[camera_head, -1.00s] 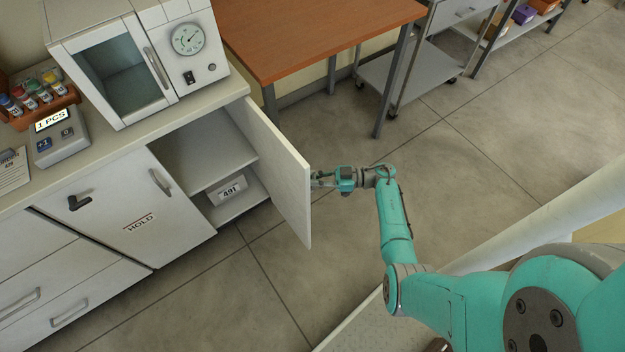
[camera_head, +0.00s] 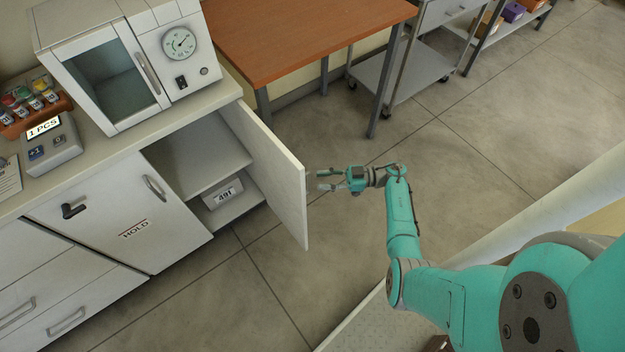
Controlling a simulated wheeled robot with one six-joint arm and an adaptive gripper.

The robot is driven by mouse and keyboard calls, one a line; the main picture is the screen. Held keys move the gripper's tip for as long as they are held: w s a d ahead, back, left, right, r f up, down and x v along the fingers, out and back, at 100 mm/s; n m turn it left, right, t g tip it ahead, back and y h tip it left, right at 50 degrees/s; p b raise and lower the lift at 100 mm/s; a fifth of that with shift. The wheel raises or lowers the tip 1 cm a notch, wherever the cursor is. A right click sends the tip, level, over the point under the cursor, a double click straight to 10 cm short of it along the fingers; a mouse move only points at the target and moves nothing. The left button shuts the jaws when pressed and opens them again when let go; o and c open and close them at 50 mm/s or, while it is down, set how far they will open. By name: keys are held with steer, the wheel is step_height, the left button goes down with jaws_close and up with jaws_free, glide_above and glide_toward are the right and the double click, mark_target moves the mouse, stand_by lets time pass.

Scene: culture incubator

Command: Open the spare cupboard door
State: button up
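A white cupboard door (camera_head: 268,165) at the right end of the counter stands swung wide open, out from the cabinet. The cupboard interior (camera_head: 197,158) shows a shelf, with a box labelled 491 (camera_head: 222,196) below it. My gripper (camera_head: 322,180) is to the right of the door, off its outer side. Its two fingers are spread apart with nothing between them, and a small gap shows between the fingertips and the door. The outer face of the door and its handle are hidden from this view.
Another white door (camera_head: 122,211) with a HOLD label and a black latch is closed beside the opening. An incubator (camera_head: 125,75) with a dial stands on the counter. A wooden-topped table (camera_head: 300,40) is behind the open door.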

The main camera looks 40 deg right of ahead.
steer(key=v, duration=0.7)
stand_by(0.5)
